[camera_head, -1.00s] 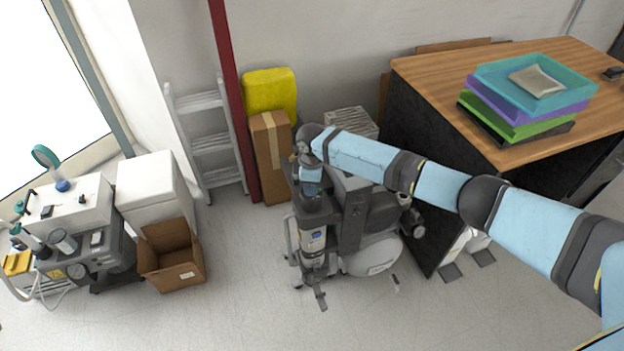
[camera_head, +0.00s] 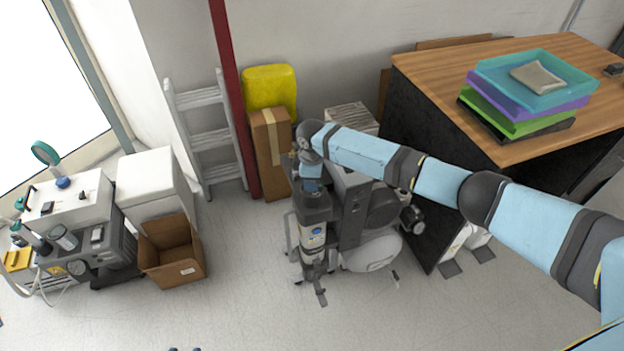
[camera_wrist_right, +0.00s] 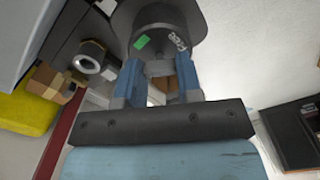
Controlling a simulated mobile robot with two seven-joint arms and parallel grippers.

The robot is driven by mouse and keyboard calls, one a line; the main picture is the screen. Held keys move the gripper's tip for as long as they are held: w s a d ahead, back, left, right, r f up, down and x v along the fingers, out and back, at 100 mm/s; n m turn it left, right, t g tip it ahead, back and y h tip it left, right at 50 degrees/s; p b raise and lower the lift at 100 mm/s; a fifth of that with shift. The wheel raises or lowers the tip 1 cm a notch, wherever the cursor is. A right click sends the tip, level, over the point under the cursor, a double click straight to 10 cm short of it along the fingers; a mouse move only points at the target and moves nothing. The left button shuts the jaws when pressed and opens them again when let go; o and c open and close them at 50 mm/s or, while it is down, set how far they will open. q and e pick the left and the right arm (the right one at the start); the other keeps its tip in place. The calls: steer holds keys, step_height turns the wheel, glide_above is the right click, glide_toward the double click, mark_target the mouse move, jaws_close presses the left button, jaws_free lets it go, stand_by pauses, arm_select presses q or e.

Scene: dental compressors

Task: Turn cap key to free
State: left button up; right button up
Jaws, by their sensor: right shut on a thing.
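A dark cap (camera_head: 314,208) tops the upright labelled cylinder (camera_head: 313,238) at the front of the grey compressor unit. My right arm reaches in from the right, and my right gripper (camera_head: 311,188) points down onto the cap. In the right wrist view, the blue fingers of my right gripper (camera_wrist_right: 161,82) are shut on a small grey-brown key (camera_wrist_right: 160,69) at the cap. The dark cap face (camera_wrist_right: 163,32) there carries a green square and white lettering beside it. The key is mostly hidden in the head view. My left gripper does not show.
A desk (camera_head: 430,72) with stacked trays (camera_head: 530,85) stands at the right. A cardboard box (camera_head: 270,150), a red post (camera_head: 234,110) and a ladder (camera_head: 208,140) stand behind the compressor. An open carton (camera_head: 170,265) sits at the left.

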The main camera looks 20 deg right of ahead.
steer(key=o, duration=1)
steer(key=shift+c, duration=0.2)
steer(key=shift+r, duration=0.1)
step_height(320, 180, up, 14)
